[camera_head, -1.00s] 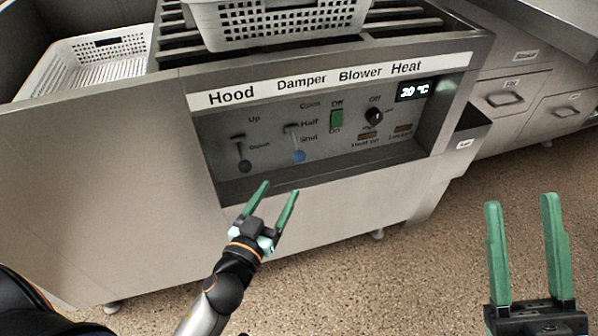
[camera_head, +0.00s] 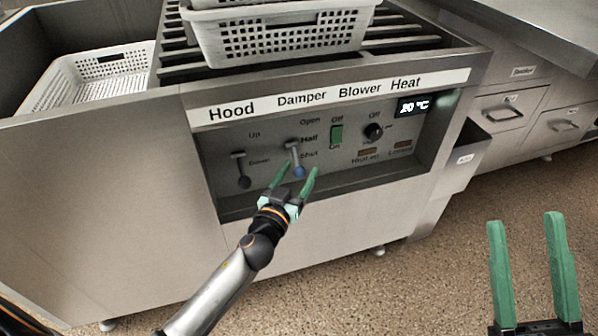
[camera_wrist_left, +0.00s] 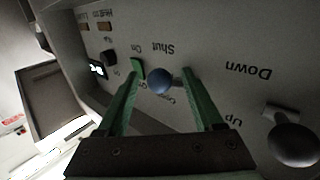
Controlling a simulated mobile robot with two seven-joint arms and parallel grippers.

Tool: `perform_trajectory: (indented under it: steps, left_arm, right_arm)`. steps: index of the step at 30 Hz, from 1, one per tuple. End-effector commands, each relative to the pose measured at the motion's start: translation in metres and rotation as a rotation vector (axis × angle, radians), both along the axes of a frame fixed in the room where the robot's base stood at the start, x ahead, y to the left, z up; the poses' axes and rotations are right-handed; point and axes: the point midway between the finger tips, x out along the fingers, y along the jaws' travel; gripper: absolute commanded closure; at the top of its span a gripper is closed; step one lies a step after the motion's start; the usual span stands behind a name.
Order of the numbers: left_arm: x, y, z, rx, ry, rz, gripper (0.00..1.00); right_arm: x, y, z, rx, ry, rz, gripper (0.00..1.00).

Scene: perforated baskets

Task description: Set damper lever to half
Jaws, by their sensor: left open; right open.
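The damper lever has a blue knob (camera_head: 299,171) on a short grey stem under the "Damper" label. My right gripper (camera_head: 528,226) is open and empty over the floor at the lower right.
The hood lever (camera_head: 243,181) with a dark knob is left of the damper lever. The green blower switch (camera_head: 336,135) and black heat knob (camera_head: 373,132) are to its right. White perforated baskets (camera_head: 272,38) sit above the panel. The panel is recessed, with a ledge below.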

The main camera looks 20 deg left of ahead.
Motion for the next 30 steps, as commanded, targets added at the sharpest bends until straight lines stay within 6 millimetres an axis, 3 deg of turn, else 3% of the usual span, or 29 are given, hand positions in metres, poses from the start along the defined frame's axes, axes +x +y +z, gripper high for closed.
perform_trajectory:
  steps: [12, 30]
  left_arm:
    - [0.0076, 0.0003, 0.0001, -0.001, 0.000, 0.001, 0.32]
    - [0.0073, -0.0004, 0.0002, 0.000, 0.000, -0.001, 0.98]
  right_arm:
    - [0.0002, 0.0002, -0.0012, -0.001, 0.002, 0.000, 0.50]
    - [0.0001, 0.0003, -0.0012, 0.000, 0.002, 0.000, 0.50]
